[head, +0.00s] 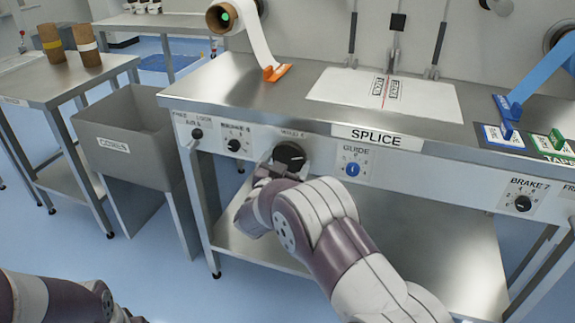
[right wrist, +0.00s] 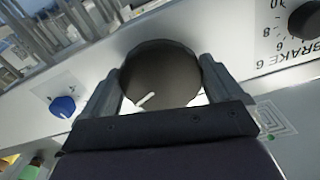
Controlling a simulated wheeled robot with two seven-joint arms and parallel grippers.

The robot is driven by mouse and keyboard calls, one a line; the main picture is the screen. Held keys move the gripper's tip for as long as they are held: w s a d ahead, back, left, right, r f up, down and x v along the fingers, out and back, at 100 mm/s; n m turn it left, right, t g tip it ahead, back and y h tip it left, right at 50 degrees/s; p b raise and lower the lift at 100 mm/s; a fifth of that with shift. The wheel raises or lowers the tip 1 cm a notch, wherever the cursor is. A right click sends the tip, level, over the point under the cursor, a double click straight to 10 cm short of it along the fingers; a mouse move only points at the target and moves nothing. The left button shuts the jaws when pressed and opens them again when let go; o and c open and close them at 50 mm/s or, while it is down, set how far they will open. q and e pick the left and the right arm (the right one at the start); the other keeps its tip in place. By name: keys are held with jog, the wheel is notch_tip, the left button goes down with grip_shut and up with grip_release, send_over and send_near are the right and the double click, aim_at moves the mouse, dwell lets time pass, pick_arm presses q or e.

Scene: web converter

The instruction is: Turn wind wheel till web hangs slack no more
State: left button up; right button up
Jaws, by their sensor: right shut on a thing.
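The wind wheel (head: 289,154) is a round black knob on the bench's front panel, under a partly hidden "WIND" label. In the right wrist view, the wheel (right wrist: 160,75) fills the space between my fingers, and its white pointer mark is toward the lower left. My right gripper (head: 274,172) is shut on the wheel, one finger on each side. A white web (head: 260,38) runs from a roll (head: 222,17) at the upper left down to an orange clamp (head: 276,72). It looks fairly straight; I cannot tell its tension. My left gripper is outside the head view.
The steel bench (head: 220,80) carries a splice plate (head: 385,95) and a blue strip (head: 541,70) at right. Knobs for brake 6 (head: 234,145), guide (head: 352,169) and brake 7 (head: 522,203) flank the wheel. A grey cores bin (head: 125,130) stands left.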

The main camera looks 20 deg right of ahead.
jog(key=m+b, duration=0.1)
jog(key=m, duration=0.2)
jog(key=shift+w+m+b, duration=0.1)
jog(key=shift+m+b, duration=0.2)
jog(key=shift+m, duration=0.1)
jog(key=m+b, duration=0.2)
jog(key=m, duration=0.1)
jog(key=shift+a+m, duration=0.15)
jog(key=shift+m, duration=0.15)
jog(key=m+b, duration=0.4)
jog(key=m, duration=0.1)
jog(key=shift+w+r, duration=0.1)
jog(key=shift+r, duration=0.2)
jog(key=shift+r+m+b, duration=0.2)
jog(key=shift+m+b, duration=0.5)
jog(key=shift+m, duration=0.2)
jog(key=shift+r, duration=0.15)
jog(key=o, duration=0.7)
jog(key=shift+a, duration=0.1)
